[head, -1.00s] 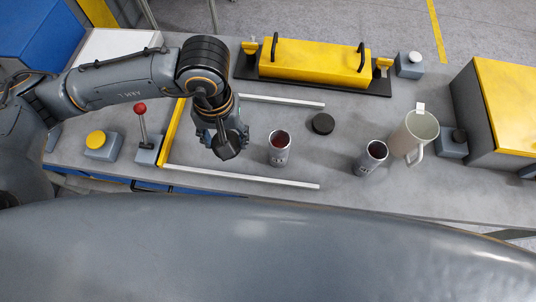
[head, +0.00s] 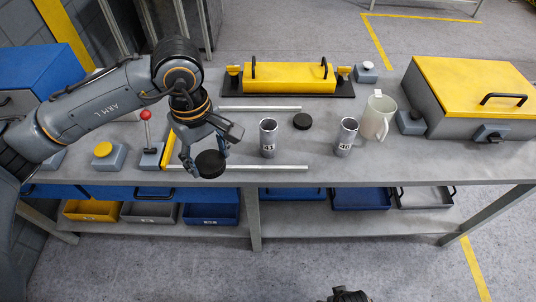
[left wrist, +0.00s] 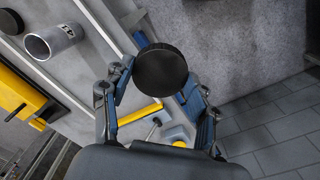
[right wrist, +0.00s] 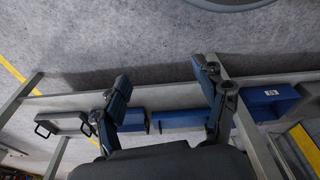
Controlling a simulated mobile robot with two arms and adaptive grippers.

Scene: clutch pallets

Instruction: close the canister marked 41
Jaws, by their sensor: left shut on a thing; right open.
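The canister marked 41 (head: 268,142) stands upright and open on the bench in the head view. An open canister (left wrist: 48,43) also shows at upper left in the left wrist view. My left gripper (head: 207,150) is shut on a black round lid (head: 210,164), left of canister 41 and apart from it. The held lid shows between the fingers in the left wrist view (left wrist: 160,68). A second black lid (head: 302,121) lies on the bench to the right of canister 41. My right gripper (right wrist: 165,85) is open and empty, pointing at the bench's lower frame.
A canister marked 40 (head: 345,140) stands open beside a pale mug (head: 379,117). Two light rails (head: 240,168) border canister 41's area. A red-knobbed lever (head: 146,130) and a yellow button (head: 103,150) stand at left. A yellow-lidded box (head: 470,90) is at right.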

